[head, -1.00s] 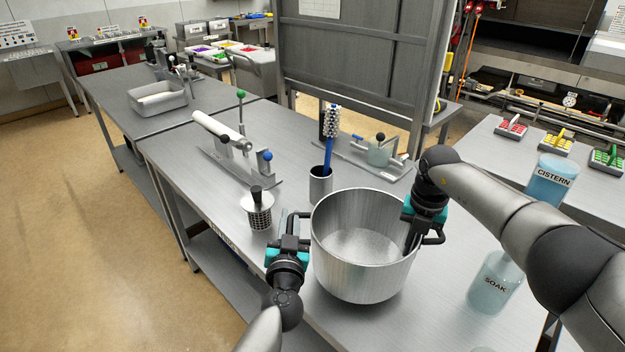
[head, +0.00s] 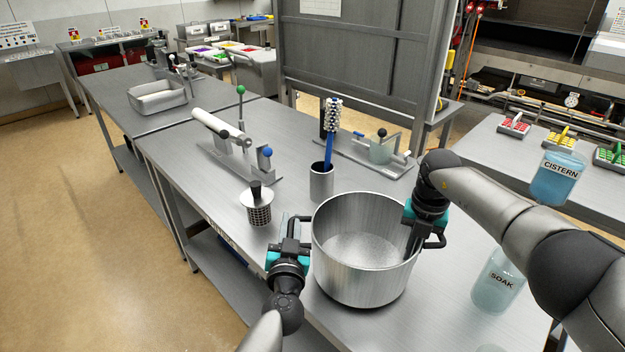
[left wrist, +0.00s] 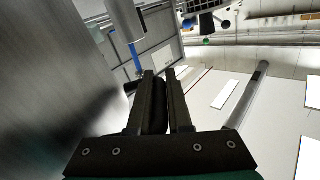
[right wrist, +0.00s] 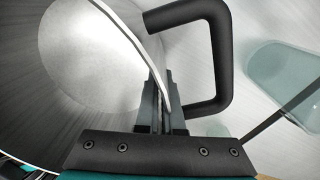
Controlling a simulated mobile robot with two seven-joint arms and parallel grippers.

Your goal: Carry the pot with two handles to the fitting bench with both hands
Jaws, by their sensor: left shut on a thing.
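The pot (head: 350,285) is a wide steel vessel with two black handles, upright and empty, over the near part of the steel bench. My left gripper (head: 291,232) is shut on the left handle, whose dark bar shows between the fingers in the left wrist view (left wrist: 158,105). My right gripper (head: 414,232) is at the right rim, one finger inside the pot. In the right wrist view (right wrist: 162,103) its fingers close on the pot's wall, beside the right handle (right wrist: 222,45). Whether the pot's bottom touches the bench is hidden.
A brush holder (head: 321,184) stands behind the pot and a strainer (head: 259,213) to its left. A SOAK jar (head: 497,284) is at its right, a CISTERN jar (head: 557,178) farther right. A clamp fixture (head: 228,140) stands farther back. Open floor lies left.

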